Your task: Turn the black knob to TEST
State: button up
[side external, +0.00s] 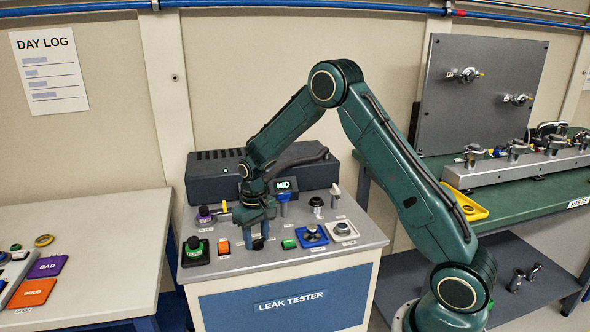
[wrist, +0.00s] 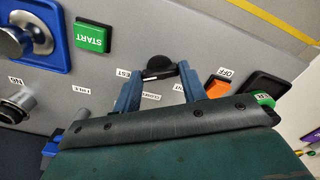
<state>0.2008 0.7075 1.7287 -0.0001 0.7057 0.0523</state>
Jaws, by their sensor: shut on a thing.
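The black knob (wrist: 158,66) is on the grey top of the leak tester (side external: 290,308). In the wrist view my gripper (wrist: 159,73) has one blue finger on each side of the knob and is shut on it. A label ending in "EST" (wrist: 124,74) is beside the left finger, its first letter hidden. Another label (wrist: 178,87) is partly covered by the right finger. I cannot tell which label the knob points to. In the side view my gripper (side external: 258,226) reaches down to the panel and largely hides the knob.
A green START button (wrist: 92,36) and an orange OFF button (wrist: 217,88) flank the knob. Other controls crowd the panel, including a blue-based knob (side external: 311,236) and a green-and-black button (side external: 195,251). A dark grey unit (side external: 220,178) stands behind.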

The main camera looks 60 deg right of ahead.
aim_at(257, 240)
dwell(0.4)
jog(key=o, duration=1)
jog(key=shift+r, duration=0.1)
jog(key=shift+r, duration=6.85)
